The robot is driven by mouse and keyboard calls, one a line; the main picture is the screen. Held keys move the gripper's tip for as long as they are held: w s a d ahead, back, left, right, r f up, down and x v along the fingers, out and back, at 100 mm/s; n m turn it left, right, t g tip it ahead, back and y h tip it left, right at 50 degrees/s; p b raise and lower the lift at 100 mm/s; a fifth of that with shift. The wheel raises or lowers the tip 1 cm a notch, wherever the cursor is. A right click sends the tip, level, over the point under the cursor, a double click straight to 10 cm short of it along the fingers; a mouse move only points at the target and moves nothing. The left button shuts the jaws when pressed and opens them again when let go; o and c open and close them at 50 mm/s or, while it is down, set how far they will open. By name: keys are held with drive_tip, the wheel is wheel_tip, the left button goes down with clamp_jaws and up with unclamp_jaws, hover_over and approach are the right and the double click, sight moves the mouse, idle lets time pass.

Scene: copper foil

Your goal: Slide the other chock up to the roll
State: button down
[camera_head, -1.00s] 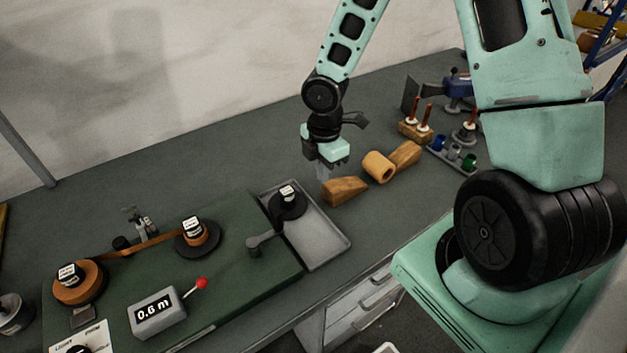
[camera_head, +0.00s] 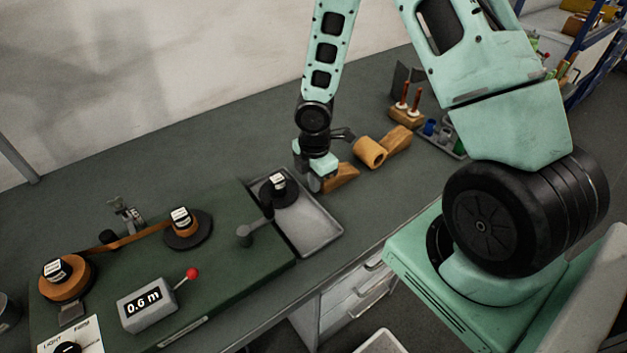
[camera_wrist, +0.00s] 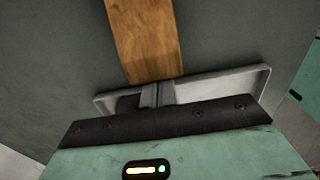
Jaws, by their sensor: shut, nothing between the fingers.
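The copper-coloured roll (camera_head: 369,153) lies on its side on the bench. One wooden chock (camera_head: 398,139) sits against its far right side. The other wooden chock (camera_head: 343,176) is on the near left side of the roll; I cannot tell whether it touches the roll. My gripper (camera_head: 317,183) is shut and empty, low at this chock's left end, between it and the grey tray. In the wrist view, the shut fingers (camera_wrist: 157,94) are at the end of the chock (camera_wrist: 146,40); contact is not clear. The roll is outside the wrist view.
The grey tray (camera_head: 319,239) with a black spool (camera_head: 278,190) lies close to the left of my gripper. A wooden stand (camera_head: 405,116) with red-brown rods and a rack of small cups (camera_head: 437,132) stand beyond the far chock. Bare bench lies in front of the roll.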

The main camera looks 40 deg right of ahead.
drive_tip(key=d+p, duration=0.1)
drive_tip(key=d, duration=0.2)
drive_tip(key=shift+d+r, duration=0.1)
drive_tip(key=shift+d, duration=0.1)
